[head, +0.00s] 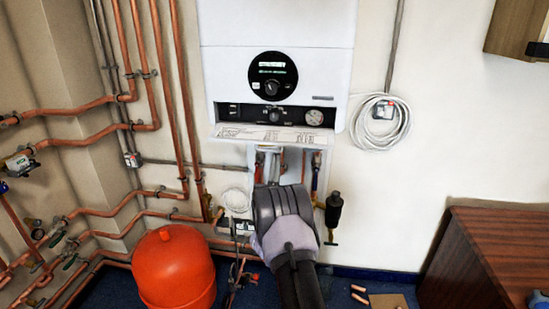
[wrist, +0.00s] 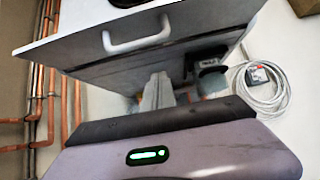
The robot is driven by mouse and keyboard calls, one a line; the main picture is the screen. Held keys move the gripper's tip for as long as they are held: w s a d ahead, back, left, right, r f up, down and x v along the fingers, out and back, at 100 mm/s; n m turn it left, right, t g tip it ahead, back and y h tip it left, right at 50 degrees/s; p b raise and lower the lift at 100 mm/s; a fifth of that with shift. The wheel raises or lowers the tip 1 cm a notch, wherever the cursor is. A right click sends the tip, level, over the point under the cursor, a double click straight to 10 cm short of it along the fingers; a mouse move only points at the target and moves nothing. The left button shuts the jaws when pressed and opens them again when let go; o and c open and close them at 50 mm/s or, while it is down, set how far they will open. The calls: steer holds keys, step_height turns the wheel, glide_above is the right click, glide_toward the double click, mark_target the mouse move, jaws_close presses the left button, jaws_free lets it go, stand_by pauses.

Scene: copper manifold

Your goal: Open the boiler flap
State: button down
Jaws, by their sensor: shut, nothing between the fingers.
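The boiler (head: 278,25) is white and hangs on the wall. Its flap (head: 245,132) is folded down and outward at the bottom front, with its labelled inner side facing up. The control strip with a gauge shows behind it. In the wrist view the flap (wrist: 85,55) is seen from below as a grey face with a white bar handle (wrist: 138,38). My gripper (wrist: 158,88) is shut and empty, below the flap and apart from the handle. In the head view my own wrist hides the fingers.
Pipes and valves (head: 316,175) hang under the boiler. A black cylinder fitting (head: 333,210) is right of my wrist. An orange tank (head: 172,268) stands at lower left, and a wooden cabinet (head: 500,250) at right. A coiled white cable (head: 380,122) hangs on the wall.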

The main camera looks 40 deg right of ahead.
mark_target(271, 142)
steer(key=shift+s+a+r+b, duration=0.35)
steer(key=shift+s+a+r, duration=0.1)
steer(key=shift+a+r, duration=0.15)
steer(key=shift+s+a+r+b, duration=0.35)
steer(key=shift+s+a+r, duration=0.1)
steer(key=shift+r, duration=0.25)
